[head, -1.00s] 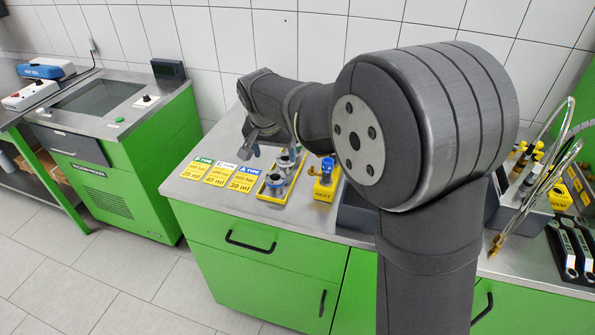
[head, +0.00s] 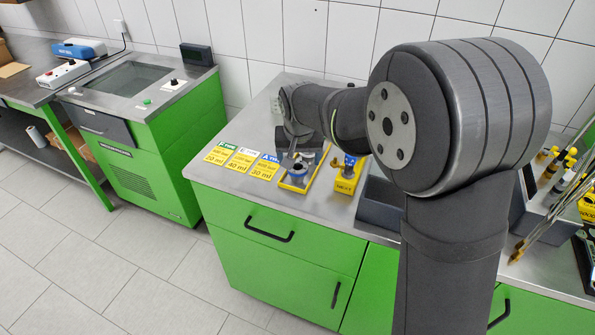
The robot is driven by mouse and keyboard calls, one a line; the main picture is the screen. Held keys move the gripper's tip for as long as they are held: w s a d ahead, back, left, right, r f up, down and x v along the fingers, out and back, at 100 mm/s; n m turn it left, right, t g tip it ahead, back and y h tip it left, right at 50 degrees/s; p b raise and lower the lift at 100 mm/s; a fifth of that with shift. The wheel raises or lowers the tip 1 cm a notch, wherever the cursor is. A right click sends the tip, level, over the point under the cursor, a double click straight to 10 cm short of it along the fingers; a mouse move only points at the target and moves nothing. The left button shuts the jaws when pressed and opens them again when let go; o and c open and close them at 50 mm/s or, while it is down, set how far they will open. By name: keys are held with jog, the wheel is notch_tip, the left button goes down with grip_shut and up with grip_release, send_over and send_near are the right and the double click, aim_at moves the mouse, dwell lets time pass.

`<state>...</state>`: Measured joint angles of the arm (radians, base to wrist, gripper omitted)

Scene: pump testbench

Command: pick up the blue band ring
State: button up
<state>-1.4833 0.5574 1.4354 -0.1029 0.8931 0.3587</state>
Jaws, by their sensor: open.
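A ring-shaped part with a blue band (head: 299,167) is at the yellow-rimmed tray (head: 287,187) on the steel bench top. My gripper (head: 294,153) is open, just behind and above it. At this size I cannot tell whether the fingers touch it. My wrist and the gripper hide the back of the tray and whatever else lies there.
A yellow block (head: 344,184) with a blue-topped fitting (head: 349,162) stands right of the tray. Yellow cards (head: 240,160) lie left of it. A dark grey bin (head: 380,203) is further right, partly behind my arm. The bench's front left is clear.

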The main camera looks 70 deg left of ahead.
aim_at(297, 167)
jog(key=shift+x, duration=2.85)
jog(key=shift+s+a, duration=0.15)
jog(key=c, duration=1.2)
jog(key=shift+o, duration=0.2)
jog(key=shift+r, duration=0.15)
